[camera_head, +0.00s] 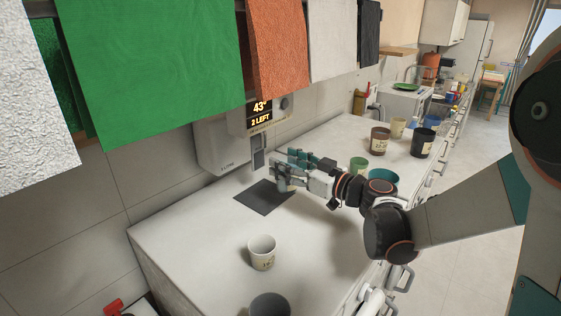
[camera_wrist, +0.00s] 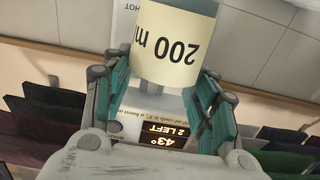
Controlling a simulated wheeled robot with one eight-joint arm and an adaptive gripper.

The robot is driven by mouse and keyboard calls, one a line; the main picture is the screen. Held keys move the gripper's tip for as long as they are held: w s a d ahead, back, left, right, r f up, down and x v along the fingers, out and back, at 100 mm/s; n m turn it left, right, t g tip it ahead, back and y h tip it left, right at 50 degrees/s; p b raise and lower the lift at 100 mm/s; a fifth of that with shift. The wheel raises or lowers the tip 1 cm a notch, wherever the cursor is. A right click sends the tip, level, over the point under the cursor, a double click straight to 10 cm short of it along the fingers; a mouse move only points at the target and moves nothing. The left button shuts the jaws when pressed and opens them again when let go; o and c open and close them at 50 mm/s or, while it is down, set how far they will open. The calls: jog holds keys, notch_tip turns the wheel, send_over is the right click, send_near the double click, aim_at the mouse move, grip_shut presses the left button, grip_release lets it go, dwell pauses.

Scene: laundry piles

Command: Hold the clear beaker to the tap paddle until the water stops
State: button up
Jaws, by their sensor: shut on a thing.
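My gripper (camera_head: 290,168), with teal fingers, is shut on the clear beaker (camera_head: 281,182) in front of the wall dispenser (camera_head: 222,146). In the wrist view, the beaker (camera_wrist: 176,50) shows a cream label reading "200 m", upside down, between the fingers (camera_wrist: 165,85). A grey part that looks like the tap paddle (camera_head: 258,158) hangs below the dispenser display (camera_head: 261,112). The display reads "43°" and "2 LEFT". The beaker is close to the paddle; I cannot tell whether they touch. No water stream can be made out.
A dark mat (camera_head: 264,197) lies below my gripper. A white cup (camera_head: 262,253) and a grey cup (camera_head: 270,305) stand nearer. Green (camera_head: 358,164), teal (camera_head: 385,178), brown (camera_head: 380,141) and black (camera_head: 422,143) cups stand to the right. Cloths (camera_head: 150,65) hang above the counter (camera_head: 205,245).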

jog(key=v, duration=0.7)
